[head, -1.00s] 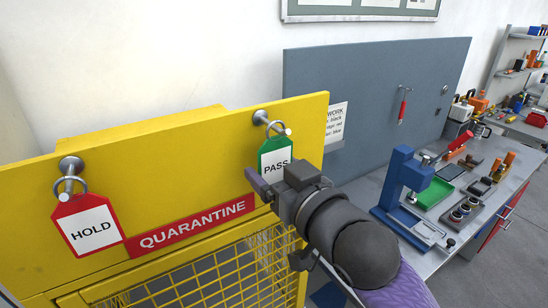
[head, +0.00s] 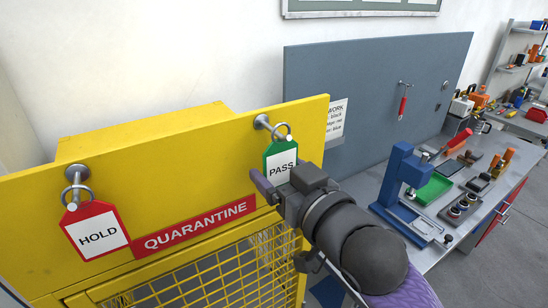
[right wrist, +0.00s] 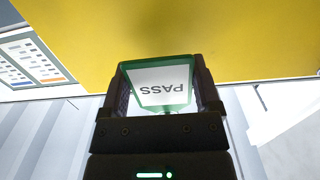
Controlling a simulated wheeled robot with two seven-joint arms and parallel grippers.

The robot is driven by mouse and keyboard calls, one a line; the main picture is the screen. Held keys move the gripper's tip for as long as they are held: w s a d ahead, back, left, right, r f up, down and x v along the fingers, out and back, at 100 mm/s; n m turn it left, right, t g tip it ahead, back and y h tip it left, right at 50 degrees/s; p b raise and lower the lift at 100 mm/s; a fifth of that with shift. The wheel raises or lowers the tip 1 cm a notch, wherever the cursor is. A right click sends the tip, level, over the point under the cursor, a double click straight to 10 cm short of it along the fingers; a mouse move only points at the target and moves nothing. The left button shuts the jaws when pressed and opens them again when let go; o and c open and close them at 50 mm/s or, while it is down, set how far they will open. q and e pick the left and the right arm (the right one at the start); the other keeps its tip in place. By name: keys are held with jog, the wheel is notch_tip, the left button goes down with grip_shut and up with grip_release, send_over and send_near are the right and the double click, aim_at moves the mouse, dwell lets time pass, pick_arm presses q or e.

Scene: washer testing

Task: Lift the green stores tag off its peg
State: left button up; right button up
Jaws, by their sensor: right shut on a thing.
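The green tag (head: 280,158), with a white label reading PASS, is at the upper right of the yellow panel (head: 170,165). Its ring (head: 282,131) is at the outer end of a metal peg (head: 263,122); I cannot tell if the ring still goes around the peg. My right gripper (head: 276,184) is shut on the green tag at its lower part. In the right wrist view the tag (right wrist: 163,86) sits between both fingers, its lettering upside down. My left gripper is not in view.
A red HOLD tag (head: 97,232) hangs by a ring from another peg (head: 77,173) at the left. A red QUARANTINE strip (head: 193,226) and yellow mesh (head: 215,280) lie below. A workbench with a blue press (head: 402,175) and green tray (head: 434,189) stands at right.

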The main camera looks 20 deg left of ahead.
aim_at(281, 171)
jog(key=shift+r+p+v, duration=0.15)
jog(key=shift+p+v, duration=0.1)
jog(key=shift+v, duration=0.5)
jog(key=shift+r+p+v, duration=0.15)
jog(key=shift+p+v, duration=0.1)
jog(key=shift+v, duration=0.45)
jog(key=shift+s+d, duration=0.4)
jog(key=shift+d, duration=0.05)
jog(key=p+v, duration=0.1)
jog(key=v, duration=0.2)
jog(key=shift+f, duration=0.1)
jog(key=d+f+m+t+h+b, duration=0.2)
jog(key=d+f+m+h+b, duration=0.1)
jog(key=d+f+b, duration=0.4)
jog(key=d+f+m+t+h+b, duration=0.2)
jog(key=d+f+m+h+b, duration=0.2)
jog(key=f+b, duration=1)
jog(key=s+d+f+m+t+h+b, duration=0.1)
jog(key=d+f+m+t+h+b, duration=0.2)
jog(key=f, duration=1.8)
jog(key=shift+d+h+b, duration=1.05)
jog(key=shift+d+b, duration=0.65)
jog(key=shift+b, duration=0.25)
jog(key=shift+d+h+b, duration=1.05)
jog(key=shift+d+b, duration=0.6)
jog(key=shift+b, duration=0.25)
